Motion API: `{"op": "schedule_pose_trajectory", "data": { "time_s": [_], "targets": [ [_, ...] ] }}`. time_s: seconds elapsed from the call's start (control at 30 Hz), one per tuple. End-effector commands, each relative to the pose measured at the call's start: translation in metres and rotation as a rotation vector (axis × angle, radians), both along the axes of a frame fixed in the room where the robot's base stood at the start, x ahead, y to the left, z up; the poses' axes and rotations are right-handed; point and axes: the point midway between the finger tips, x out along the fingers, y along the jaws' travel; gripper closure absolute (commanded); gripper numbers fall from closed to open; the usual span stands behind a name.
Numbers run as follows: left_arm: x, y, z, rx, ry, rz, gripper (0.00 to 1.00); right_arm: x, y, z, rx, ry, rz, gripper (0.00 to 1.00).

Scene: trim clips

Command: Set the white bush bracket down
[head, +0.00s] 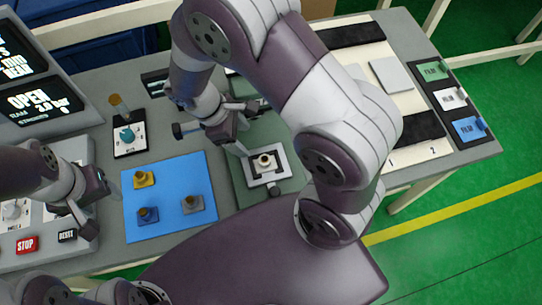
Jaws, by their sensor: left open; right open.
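The white bush bracket (264,160), with a pale round bush on top, sits upright on a light square plate (285,161) of the green-grey fixture (234,183). My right gripper (250,130) is open just above and to the left of the bracket, apart from it as far as I can tell. My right arm hides part of the fixture's far side. My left gripper (100,200) is open and empty at the left edge of the blue mat (166,184).
The blue mat holds a yellow bracket (144,179), a blue bracket (147,215) and a grey bracket (192,204). A control panel with a red STOP button (27,245) is at left. Film-labelled blocks (468,129) lie at right.

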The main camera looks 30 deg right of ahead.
Motion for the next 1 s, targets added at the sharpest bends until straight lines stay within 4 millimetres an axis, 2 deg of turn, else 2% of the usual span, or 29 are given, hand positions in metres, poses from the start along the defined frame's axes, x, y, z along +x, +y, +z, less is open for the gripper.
{"op": "schedule_pose_trajectory", "data": {
  "time_s": [0.2, 0.37, 0.47, 0.6, 0.7, 0.87, 0.9, 0.97, 1.0],
  "targets": [
    [0.0, 0.0, 0.009, 0.0, 0.0, 0.0, 0.41, -0.01, -0.018, -0.044, -0.007, 0.011, 0.01, 0.36],
    [0.0, 0.0, 0.011, 0.0, 0.0, 0.0, 0.41, -0.014, -0.025, -0.062, -0.005, 0.008, 0.009, 0.36],
    [0.0, 0.0, 0.02, 0.0, 0.0, 0.0, 0.41, -0.021, -0.033, -0.074, -0.003, 0.01, 0.008, 0.36],
    [0.0, 0.0, 0.022, 0.0, 0.0, 0.0, 0.41, -0.026, -0.044, -0.098, -0.004, 0.008, 0.007, 0.36],
    [0.0, 0.0, 0.022, 0.0, 0.0, 0.0, 0.41, -0.027, -0.046, -0.106, -0.001, 0.004, 0.006, 0.36],
    [0.0, 0.0, 0.021, 0.0, 0.0, 0.0, 0.41, -0.027, -0.046, -0.107, -0.001, 0.004, 0.006, 0.36],
    [0.0, 0.0, 0.021, 0.0, 0.0, 0.0, 0.41, -0.027, -0.046, -0.107, -0.001, 0.004, 0.006, 0.4],
    [0.0, 0.0, 0.021, 0.0, 0.0, 0.0, 0.41, -0.027, -0.046, -0.106, -0.001, 0.004, 0.006, 0.59],
    [0.0, 0.0, 0.021, 0.0, 0.0, 0.0, 0.41, -0.027, -0.046, -0.106, -0.001, 0.004, 0.006, 0.72]
  ]
}}
